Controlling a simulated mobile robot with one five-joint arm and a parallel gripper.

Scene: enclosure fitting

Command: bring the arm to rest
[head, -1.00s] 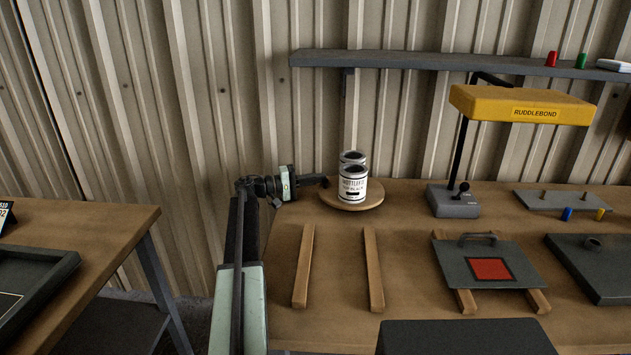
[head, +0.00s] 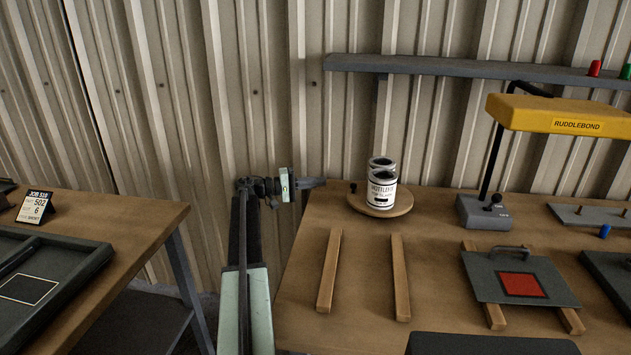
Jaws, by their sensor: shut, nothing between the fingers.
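My gripper (head: 314,183) is at the end of my arm (head: 245,270), at the left back edge of the workbench (head: 365,265). It points right, its fingers are together and nothing shows between them. To its right, a round wooden turntable (head: 380,208) bears a white labelled tin (head: 381,190) with another dark-topped tin (head: 381,163) behind it. A gap lies between the fingertips and the turntable. A small dark knob (head: 353,187) shows in that gap.
Two wooden strips (head: 329,270) lie on the bench. A grey panel with a red square (head: 522,284) rests on two more strips. A yellow lamp (head: 555,115) stands at the back right. A second table (head: 150,215) with a dark tray (head: 60,275) is at left.

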